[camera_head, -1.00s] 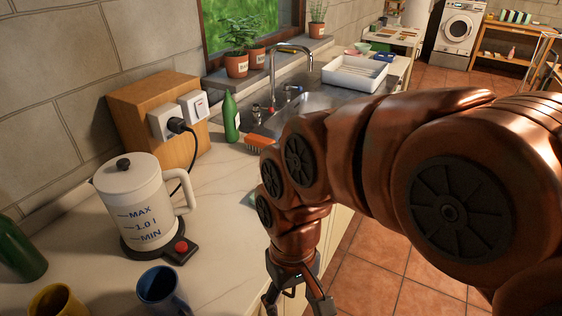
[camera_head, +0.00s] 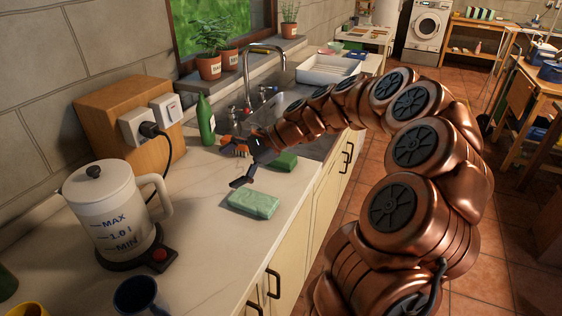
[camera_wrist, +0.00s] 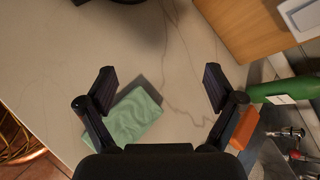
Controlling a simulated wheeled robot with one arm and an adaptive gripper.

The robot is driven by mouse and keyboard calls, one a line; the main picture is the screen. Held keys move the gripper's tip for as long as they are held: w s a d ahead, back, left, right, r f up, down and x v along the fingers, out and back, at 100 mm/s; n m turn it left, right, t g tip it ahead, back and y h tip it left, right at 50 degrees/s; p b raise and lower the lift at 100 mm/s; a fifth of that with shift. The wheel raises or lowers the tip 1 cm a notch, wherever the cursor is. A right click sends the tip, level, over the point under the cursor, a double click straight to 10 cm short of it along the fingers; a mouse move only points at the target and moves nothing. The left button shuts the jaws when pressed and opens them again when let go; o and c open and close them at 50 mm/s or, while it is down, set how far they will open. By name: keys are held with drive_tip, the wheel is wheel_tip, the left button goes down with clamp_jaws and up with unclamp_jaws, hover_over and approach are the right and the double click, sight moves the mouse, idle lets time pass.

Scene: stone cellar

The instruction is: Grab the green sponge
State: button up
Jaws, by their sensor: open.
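A dark green block (camera_head: 284,161), which looks like a sponge, lies on the counter beside the sink, partly behind my gripper's wrist. A light green, soft-edged block (camera_head: 253,204) lies nearer on the counter; I cannot tell whether it is a sponge or a folded cloth. In the wrist view the light green block (camera_wrist: 135,117) lies beside and partly under the left finger. My gripper (camera_head: 236,163) is open and empty above the counter, its fingers (camera_wrist: 160,86) wide apart over bare marble. The dark green block is not visible in the wrist view.
A white kettle (camera_head: 107,212), wooden socket box (camera_head: 98,110) and blue mug (camera_head: 137,297) are further left. The sink (camera_head: 275,108) is behind. Counter between kettle and blocks is clear.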

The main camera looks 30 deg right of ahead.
sight(281, 160)
drive_tip(key=w+d+f+m+t+h, duration=0.1)
drive_tip(key=d+m, duration=0.3)
drive_tip(key=d, duration=0.4)
drive_tip(key=w+d+f+m+t, duration=0.1)
drive_tip(key=d+f+m+t, duration=0.1)
drive_tip(key=d, duration=0.5)
drive_tip(key=w+d+f+m+t+h, duration=0.1)
drive_tip(key=d+f+m, duration=0.3)
drive_tip(key=d, duration=0.4)
drive_tip(key=shift+w+d+f+m+t+h, duration=0.15)
drive_tip(key=shift+w+d+m+t+h, duration=0.25)
drive_tip(key=shift+m+t, duration=0.4)
drive_tip(key=shift+w+f, duration=0.1)
drive_tip(key=shift+w, duration=0.1)
drive_tip(key=shift+p+x, duration=0.65)
drive_tip(key=shift+x, duration=3.05)
drive_tip(key=shift+s, duration=0.1)
drive_tip(key=c, duration=0.9)
